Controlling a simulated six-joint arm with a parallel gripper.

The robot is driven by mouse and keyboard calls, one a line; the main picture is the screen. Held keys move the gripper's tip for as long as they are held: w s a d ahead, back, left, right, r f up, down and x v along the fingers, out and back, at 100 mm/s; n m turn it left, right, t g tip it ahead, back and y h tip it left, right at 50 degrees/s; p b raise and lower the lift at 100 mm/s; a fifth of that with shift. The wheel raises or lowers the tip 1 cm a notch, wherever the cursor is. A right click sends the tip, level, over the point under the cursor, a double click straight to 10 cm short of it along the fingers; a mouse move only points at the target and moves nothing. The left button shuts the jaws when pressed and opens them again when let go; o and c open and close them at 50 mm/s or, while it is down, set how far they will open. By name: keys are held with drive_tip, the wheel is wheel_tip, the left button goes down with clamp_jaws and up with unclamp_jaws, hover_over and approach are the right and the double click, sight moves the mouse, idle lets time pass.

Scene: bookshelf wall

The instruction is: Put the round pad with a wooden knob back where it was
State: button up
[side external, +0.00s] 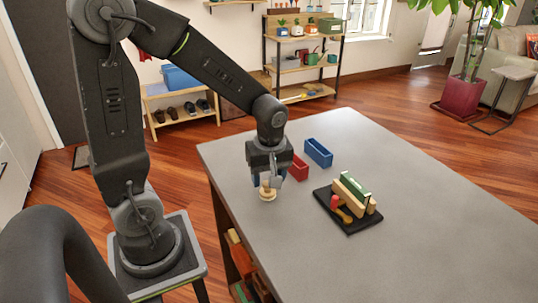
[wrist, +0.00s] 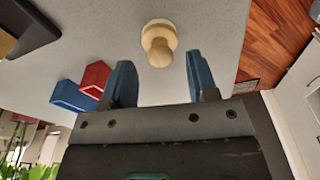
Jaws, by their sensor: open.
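The round pad with a wooden knob (side external: 267,190) stands on the grey table near its left edge, knob up. In the wrist view the pad (wrist: 158,42) shows a pale round base under a light wooden knob, just beyond the fingertips. My gripper (side external: 269,182) is above and around the knob's height in the side view, partly covering it. In the wrist view my gripper (wrist: 160,75) has its two blue fingers spread wide, with nothing between them. The knob lies roughly midway between the finger lines, apart from both fingers.
A red box (side external: 298,168) and a blue box (side external: 318,153) stand right behind my gripper. A black tray (side external: 340,220) to the right bears a wooden block, a green-topped piece and a red-knobbed item. The table's front and right are clear. The left table edge is close.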

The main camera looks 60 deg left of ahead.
sight(270, 195)
wheel_tip(270, 195, up, 9)
drive_tip(key=d, duration=0.1)
drive_tip(key=s+d+r+m+t, duration=0.2)
drive_tip(key=s+d+m, duration=0.1)
drive_tip(key=m, duration=0.5)
drive_tip(key=s+d+r+m+t+h, duration=0.1)
drive_tip(key=s+d+r+m+t, duration=0.1)
drive_tip(key=s+m, duration=0.3)
drive_tip(key=d+m+t, duration=0.1)
drive_tip(key=m, duration=0.2)
drive_tip(key=shift+s+d, duration=0.35)
drive_tip(key=shift+s, duration=0.05)
drive_tip(key=shift+r, duration=0.1)
drive_tip(key=shift+c, duration=0.2)
idle(0.8)
